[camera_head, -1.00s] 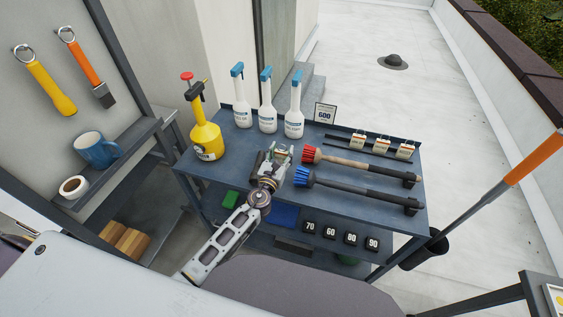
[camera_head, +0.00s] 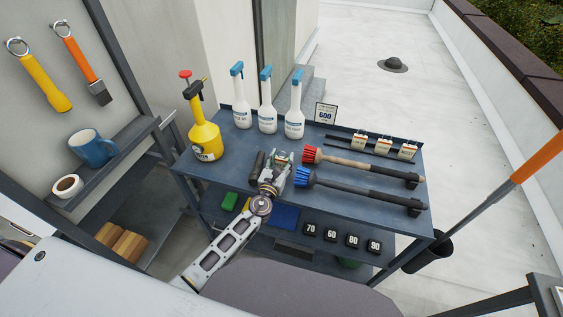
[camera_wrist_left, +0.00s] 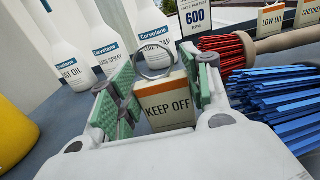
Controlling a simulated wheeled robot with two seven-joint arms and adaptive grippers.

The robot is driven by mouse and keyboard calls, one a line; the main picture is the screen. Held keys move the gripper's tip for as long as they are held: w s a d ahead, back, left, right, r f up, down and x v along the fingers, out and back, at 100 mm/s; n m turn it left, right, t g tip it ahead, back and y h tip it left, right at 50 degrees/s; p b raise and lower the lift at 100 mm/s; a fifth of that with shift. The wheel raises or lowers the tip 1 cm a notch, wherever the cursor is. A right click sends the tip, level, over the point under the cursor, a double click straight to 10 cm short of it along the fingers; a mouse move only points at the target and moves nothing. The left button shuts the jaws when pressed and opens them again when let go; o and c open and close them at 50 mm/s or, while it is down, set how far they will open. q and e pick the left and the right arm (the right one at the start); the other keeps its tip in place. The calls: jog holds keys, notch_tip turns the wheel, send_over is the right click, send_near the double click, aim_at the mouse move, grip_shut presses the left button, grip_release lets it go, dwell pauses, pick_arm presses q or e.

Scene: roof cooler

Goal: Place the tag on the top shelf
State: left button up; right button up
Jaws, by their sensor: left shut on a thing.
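My left gripper (camera_head: 281,160) is low over the top shelf (camera_head: 345,200) of the dark blue-grey rack, left of the brush heads. In the left wrist view its green-padded fingers (camera_wrist_left: 160,97) are shut on the tag (camera_wrist_left: 166,104), a cream card with an orange band, a metal ring and the words "KEEP OFF". The tag is upright between the fingers. I cannot tell whether its lower edge touches the shelf. Similar tags (camera_head: 382,145) stand in a row at the shelf's back right. My right gripper is not in view.
A red brush (camera_head: 311,154) and a blue brush (camera_head: 303,177) lie right of the gripper. White blue-capped bottles (camera_head: 267,117) and a yellow sprayer (camera_head: 205,140) stand behind and left. A dark object (camera_head: 257,163) lies beside the gripper. A "600" sign (camera_head: 325,113) stands at the back.

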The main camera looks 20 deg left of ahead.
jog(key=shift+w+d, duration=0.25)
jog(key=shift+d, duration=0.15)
pick_arm(q)
jog(key=shift+f, duration=0.15)
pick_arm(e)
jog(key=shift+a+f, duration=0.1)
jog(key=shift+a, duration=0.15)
pick_arm(q)
jog(key=o, duration=1)
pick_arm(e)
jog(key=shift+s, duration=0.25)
pick_arm(q)
jog(key=shift+r, duration=0.2)
